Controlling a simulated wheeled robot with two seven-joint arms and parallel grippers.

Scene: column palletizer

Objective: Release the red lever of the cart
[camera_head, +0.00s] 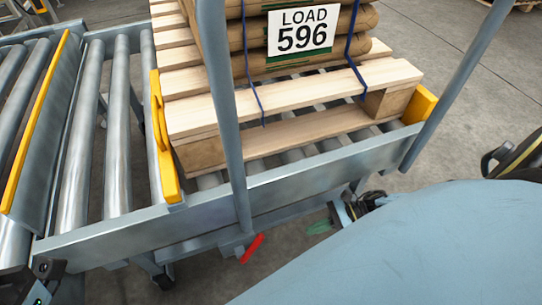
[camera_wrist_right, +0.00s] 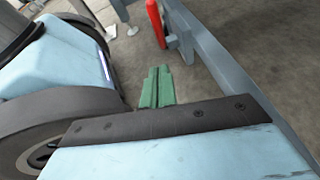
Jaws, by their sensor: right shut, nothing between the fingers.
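The red lever (camera_head: 252,248) hangs below the front edge of the cart's frame (camera_head: 290,185), tilted, near the foot of an upright post. In the right wrist view the red lever (camera_wrist_right: 156,24) stands near the top, beyond my fingertips. My right gripper (camera_head: 320,227) is to the right of the lever in the head view, with green fingers pointing toward it. In the wrist view the right gripper (camera_wrist_right: 157,88) has its green fingers together, empty and apart from the lever. A dark part at the head view's bottom left may belong to my left arm; no left fingers show.
The cart carries a wooden pallet (camera_head: 250,105) with strapped brown rolls labelled LOAD 596 (camera_head: 302,31). Yellow stops (camera_head: 165,150) flank the pallet. A roller conveyor (camera_head: 70,140) stands at left. Grey posts rise from the cart. Open concrete floor (camera_head: 460,110) lies to the right.

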